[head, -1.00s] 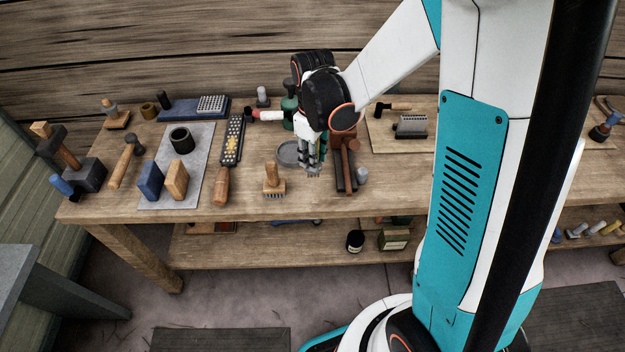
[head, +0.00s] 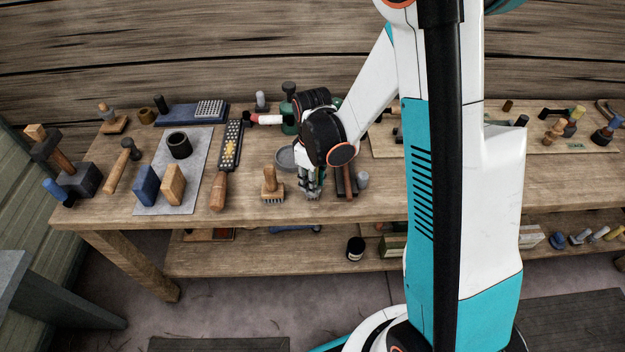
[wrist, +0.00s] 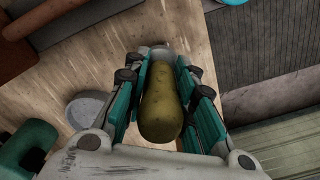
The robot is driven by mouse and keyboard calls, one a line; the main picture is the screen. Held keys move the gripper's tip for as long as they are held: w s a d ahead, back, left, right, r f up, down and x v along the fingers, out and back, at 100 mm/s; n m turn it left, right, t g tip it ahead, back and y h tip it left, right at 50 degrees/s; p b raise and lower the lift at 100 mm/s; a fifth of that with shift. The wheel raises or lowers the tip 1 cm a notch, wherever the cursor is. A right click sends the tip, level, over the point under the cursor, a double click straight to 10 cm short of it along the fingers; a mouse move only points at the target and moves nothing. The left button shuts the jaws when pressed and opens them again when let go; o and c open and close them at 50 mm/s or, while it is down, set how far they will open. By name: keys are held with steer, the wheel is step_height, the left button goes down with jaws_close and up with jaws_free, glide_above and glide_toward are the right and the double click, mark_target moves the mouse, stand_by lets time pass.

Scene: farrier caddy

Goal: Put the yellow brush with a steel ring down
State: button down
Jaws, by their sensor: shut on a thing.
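My gripper (head: 310,188) is low over the front part of the workbench, between a small wooden brush and a dark red-brown tool. In the wrist view my gripper (wrist: 160,95) is shut around a rounded olive-yellow handle (wrist: 161,105), which I take to be the yellow brush's. Its far end and any steel ring are mostly hidden beyond the handle. In the head view the held brush is hidden by my gripper, and I cannot tell whether it touches the bench top (head: 330,205).
The wooden brush (head: 272,188) stands close to the left. A grey round dish (head: 286,158) lies behind; it shows in the wrist view (wrist: 88,108). The red-brown tool (head: 346,182) and a small grey cylinder (head: 362,180) are close right. The bench's front edge is near.

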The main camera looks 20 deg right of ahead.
steer(key=shift+f, duration=0.2)
steer(key=c, duration=1.3)
jaws_free()
steer(key=shift+r, duration=0.1)
steer(key=shift+c, duration=0.2)
steer(key=shift+r, duration=0.1)
step_height(320, 180, up, 12)
steer(key=p, duration=0.3)
steer(key=shift+r, duration=0.1)
steer(key=s+r+m+t, duration=0.7)
steer(key=s+r, duration=0.8)
steer(key=shift+m, duration=0.3)
steer(key=shift+f, duration=0.15)
